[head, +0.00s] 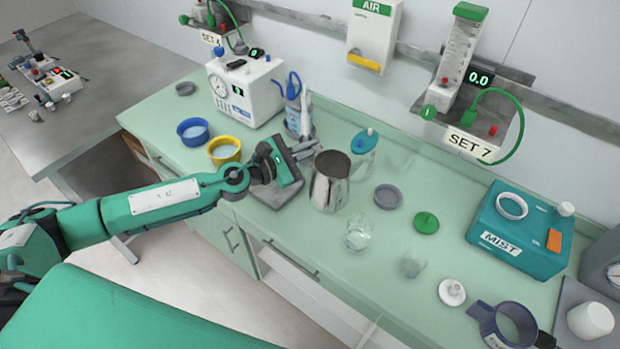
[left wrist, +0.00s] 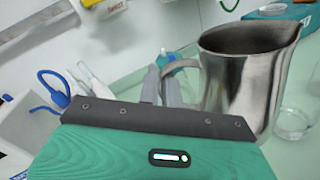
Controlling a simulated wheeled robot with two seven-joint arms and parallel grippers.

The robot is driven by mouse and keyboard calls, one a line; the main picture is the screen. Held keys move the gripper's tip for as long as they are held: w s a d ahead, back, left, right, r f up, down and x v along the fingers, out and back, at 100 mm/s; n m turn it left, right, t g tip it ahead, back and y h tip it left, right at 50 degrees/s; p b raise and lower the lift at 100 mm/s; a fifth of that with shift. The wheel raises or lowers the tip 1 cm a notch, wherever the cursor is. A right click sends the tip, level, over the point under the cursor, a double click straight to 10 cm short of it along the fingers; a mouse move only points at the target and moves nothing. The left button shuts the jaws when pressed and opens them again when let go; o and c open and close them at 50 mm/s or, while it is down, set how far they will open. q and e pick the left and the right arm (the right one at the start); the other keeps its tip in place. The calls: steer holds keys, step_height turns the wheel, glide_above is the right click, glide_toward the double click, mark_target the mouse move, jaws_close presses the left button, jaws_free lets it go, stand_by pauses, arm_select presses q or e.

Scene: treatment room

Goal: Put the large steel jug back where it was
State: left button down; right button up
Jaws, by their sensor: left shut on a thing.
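My left gripper (head: 308,150) comes from the left and is shut on the jug's handle. In the left wrist view the jug (left wrist: 240,85) fills the right side. Its handle (left wrist: 180,66) passes between the fingers (left wrist: 160,84). My right gripper is not in view.
A lidded clear jar (head: 363,150) stands close behind the jug. A grey disc (head: 387,196), a green lid (head: 426,222) and a glass beaker (head: 358,236) lie to its right and front. The teal MIST box (head: 520,240) is farther right.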

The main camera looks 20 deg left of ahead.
arm_select(q)
step_height(320, 180, down, 9)
steer(key=b, duration=0.4)
steer(key=shift+r, duration=0.15)
steer(key=c, duration=1.6)
jaws_free()
steer(key=shift+s, duration=0.1)
steer(key=shift+c, duration=0.2)
steer(key=shift+o, duration=0.2)
